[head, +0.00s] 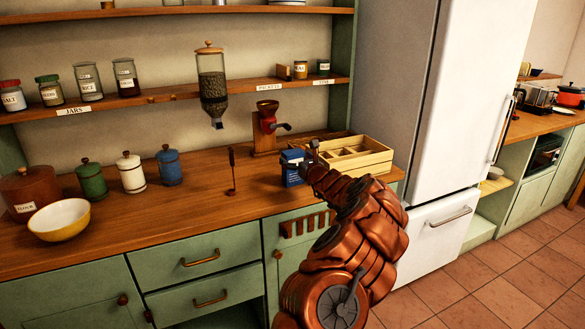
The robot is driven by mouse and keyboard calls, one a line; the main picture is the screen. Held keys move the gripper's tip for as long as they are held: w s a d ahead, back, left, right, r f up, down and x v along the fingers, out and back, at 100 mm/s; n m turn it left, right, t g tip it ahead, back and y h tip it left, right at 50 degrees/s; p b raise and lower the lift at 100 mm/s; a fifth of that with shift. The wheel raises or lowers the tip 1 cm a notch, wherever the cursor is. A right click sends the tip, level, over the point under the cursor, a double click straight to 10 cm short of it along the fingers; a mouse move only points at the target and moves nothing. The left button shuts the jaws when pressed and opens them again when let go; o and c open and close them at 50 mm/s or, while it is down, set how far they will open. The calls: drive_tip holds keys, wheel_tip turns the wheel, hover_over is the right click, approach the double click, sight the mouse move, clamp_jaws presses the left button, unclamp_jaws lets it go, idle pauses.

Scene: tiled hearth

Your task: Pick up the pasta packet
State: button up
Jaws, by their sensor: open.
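A blue packet (291,168), which I take to be the pasta packet, stands upright on the wooden counter (210,196). It is just left of the wooden divided box. My gripper (311,152) is at the packet's upper right side, at the end of my copper-coloured arm. The gripper is open. It is small in the picture, and I cannot tell whether the fingers touch the packet or whether they are around it. My arm hides the front right of the packet's surroundings.
The wooden divided box (372,163) stands right of my gripper. Canisters (130,173) and a yellow bowl (60,220) are further left. The white fridge (460,110) bounds the right.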

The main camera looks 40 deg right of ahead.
drive_tip(key=shift+x, duration=1.2)
drive_tip(key=shift+c, duration=0.2)
drive_tip(key=c, duration=1.3)
